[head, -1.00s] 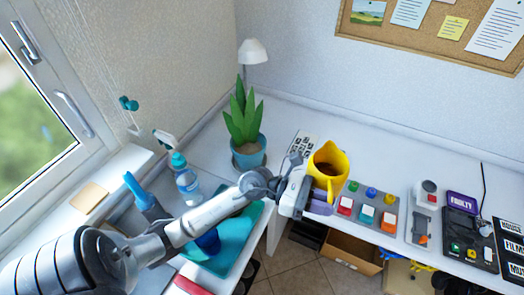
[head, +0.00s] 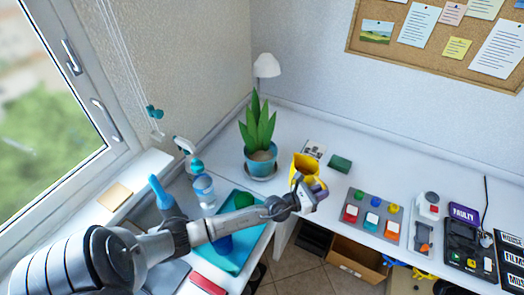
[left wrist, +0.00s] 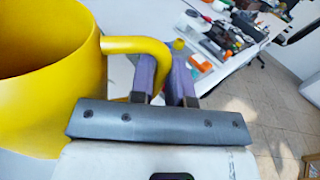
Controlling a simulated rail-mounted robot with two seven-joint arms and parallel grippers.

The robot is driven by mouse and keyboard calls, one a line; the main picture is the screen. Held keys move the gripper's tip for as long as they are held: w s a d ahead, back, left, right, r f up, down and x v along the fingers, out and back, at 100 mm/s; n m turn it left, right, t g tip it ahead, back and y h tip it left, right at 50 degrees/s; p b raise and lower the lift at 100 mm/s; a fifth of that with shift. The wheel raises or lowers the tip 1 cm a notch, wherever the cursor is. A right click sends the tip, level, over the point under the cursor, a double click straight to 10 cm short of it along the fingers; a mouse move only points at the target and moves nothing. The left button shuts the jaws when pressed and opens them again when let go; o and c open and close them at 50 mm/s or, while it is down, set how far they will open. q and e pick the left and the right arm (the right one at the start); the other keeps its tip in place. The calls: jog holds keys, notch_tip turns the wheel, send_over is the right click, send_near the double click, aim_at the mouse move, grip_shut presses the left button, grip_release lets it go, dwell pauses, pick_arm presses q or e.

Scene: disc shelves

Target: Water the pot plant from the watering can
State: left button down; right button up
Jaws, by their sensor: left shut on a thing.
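The yellow watering can (head: 304,166) is held up just right of the pot plant (head: 258,127), apart from it in the head view. My left gripper (head: 314,194) is shut on the can's handle. In the left wrist view the fingers (left wrist: 165,78) close around the yellow handle (left wrist: 138,45), and the can's body (left wrist: 50,90) fills the left side. The can's spout and any water are not clear. My right gripper is not in view.
A white lamp (head: 266,66) stands behind the plant. A spray bottle (head: 188,156) and a water bottle (head: 205,190) stand to its left. A green block (head: 340,163) and a grey button panel (head: 372,217) lie to the right. The window (head: 60,110) is at far left.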

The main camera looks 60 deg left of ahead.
pick_arm(q)
jog(key=a+f+n+y, duration=0.2)
jog(key=a+f+y, duration=0.1)
jog(key=a+f+y+p, duration=0.1)
jog(key=a, duration=0.1)
jog(key=shift+s+a+f+n, duration=0.25)
jog(key=shift+s+f+n, duration=0.05)
jog(key=shift+f+n, duration=0.1)
